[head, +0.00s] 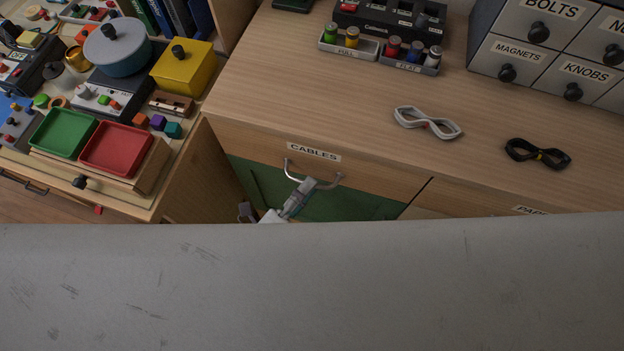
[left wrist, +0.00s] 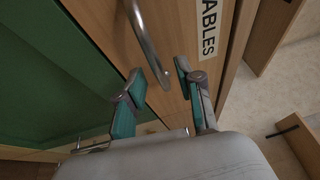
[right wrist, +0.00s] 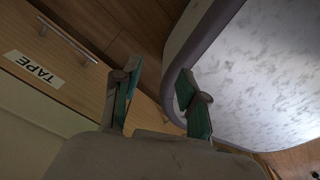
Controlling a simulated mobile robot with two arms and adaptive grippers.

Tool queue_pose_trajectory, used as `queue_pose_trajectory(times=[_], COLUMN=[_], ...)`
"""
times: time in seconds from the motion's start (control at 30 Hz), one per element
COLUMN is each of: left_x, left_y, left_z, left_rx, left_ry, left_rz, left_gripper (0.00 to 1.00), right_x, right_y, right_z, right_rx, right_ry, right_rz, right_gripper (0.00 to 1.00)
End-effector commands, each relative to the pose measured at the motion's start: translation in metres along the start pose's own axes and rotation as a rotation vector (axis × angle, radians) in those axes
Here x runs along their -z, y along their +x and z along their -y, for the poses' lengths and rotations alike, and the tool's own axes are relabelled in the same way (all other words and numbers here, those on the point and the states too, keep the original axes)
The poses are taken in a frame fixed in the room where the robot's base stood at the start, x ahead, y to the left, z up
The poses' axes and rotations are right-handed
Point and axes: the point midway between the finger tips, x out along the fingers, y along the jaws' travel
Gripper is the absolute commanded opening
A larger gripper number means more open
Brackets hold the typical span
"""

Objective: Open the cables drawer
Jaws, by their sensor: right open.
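The cables drawer (head: 390,178) is a light wood front under the worktop edge, with a white "CABLES" label and a curved metal handle (head: 327,185). It looks closed. In the left wrist view the handle (left wrist: 148,45) runs down between the fingers of my left gripper (left wrist: 163,78), whose fingers are apart. In the head view my left gripper (head: 301,192) is just below the handle; its hand is partly hidden by a grey part in front. My right gripper (right wrist: 158,80) is open and empty, below a drawer front labelled "TAPE" (right wrist: 35,70).
On the worktop lie a white cable bundle (head: 427,123) and a black one (head: 538,154). Grey labelled drawers (head: 510,62) stand at the back right. A side table with a green tray (head: 62,133) and a red tray (head: 115,149) stands at the left. A green panel (head: 345,207) is below the drawer.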

Motion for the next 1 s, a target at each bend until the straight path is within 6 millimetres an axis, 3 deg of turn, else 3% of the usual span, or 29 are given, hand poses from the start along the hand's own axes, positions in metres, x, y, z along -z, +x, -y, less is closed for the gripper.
queue_pose_trajectory(times=[0.2, 0.5, 0.73, 1.0], left_x=[0.0, 0.0, 0.0, 0.0], left_y=[0.018, 0.02, 0.019, 0.019], left_z=[0.0, 0.0, 0.0, -0.001], left_rx=[0.0, -0.001, -0.001, -0.001], left_ry=[0.0, 0.0, 0.0, 0.0], left_rz=[0.0, 0.0, 0.0, 0.0], left_gripper=[0.36, 0.36, 0.0, 0.0], right_x=[0.001, 0.002, 0.001, -0.001], right_y=[-0.002, -0.002, -0.002, -0.002], right_z=[0.005, 0.01, 0.008, 0.004], right_rx=[0.006, 0.012, 0.01, 0.005], right_ry=[0.003, 0.004, 0.003, 0.0], right_rz=[-0.001, -0.002, 0.0, 0.002], right_gripper=[0.43, 0.43, 0.43, 0.43])
